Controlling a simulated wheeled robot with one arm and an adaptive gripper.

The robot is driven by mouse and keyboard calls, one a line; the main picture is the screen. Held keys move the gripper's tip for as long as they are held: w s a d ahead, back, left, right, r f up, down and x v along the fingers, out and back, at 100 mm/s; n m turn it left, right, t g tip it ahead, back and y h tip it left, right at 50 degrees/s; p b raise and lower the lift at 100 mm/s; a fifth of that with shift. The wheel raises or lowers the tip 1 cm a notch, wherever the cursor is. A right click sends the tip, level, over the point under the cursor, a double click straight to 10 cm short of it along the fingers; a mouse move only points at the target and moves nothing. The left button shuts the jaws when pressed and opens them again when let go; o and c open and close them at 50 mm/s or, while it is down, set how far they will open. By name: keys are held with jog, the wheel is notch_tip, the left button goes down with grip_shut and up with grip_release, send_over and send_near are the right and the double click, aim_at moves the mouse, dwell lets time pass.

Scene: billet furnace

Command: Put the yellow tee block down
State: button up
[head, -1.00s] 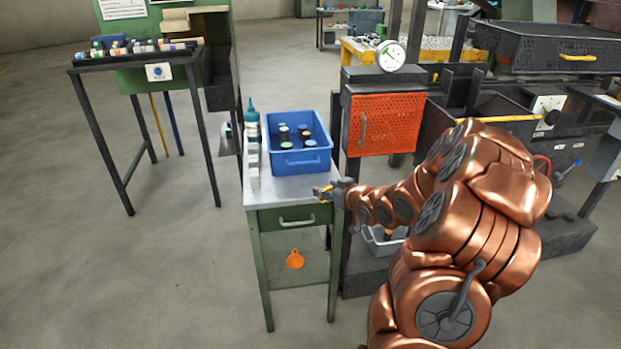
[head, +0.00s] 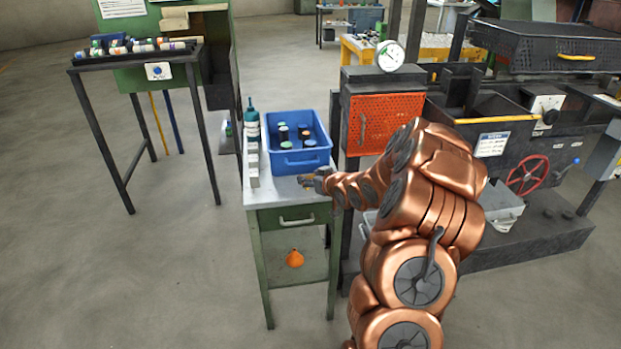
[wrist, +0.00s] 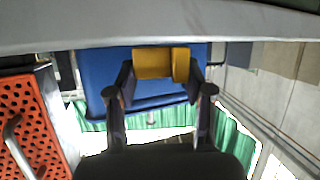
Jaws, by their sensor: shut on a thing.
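The yellow tee block (wrist: 153,62) shows between the fingertips of my gripper (wrist: 160,80) in the wrist view, and the gripper is shut on it. In the head view my gripper (head: 308,181) is over the front right part of the grey cabinet top (head: 274,195), just in front of the blue bin. The block is mostly hidden there by the fingers. I cannot tell whether the block touches the top.
The blue bin (head: 306,161) holds several dark and green-topped pieces. A teal-capped bottle (head: 252,125) and several small pale blocks (head: 253,167) line the left edge of the top. An orange perforated panel (head: 385,124) stands to the right.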

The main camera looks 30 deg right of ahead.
jog(key=shift+f, duration=0.2)
jog(key=o, duration=1.4)
jog(key=shift+r, duration=0.15)
jog(key=shift+s+r, duration=0.2)
jog(key=shift+s, duration=0.25)
jog(key=v, duration=1.1)
jog(key=shift+s+b, duration=0.1)
jog(key=shift+b, duration=0.3)
jog(key=shift+a, duration=0.15)
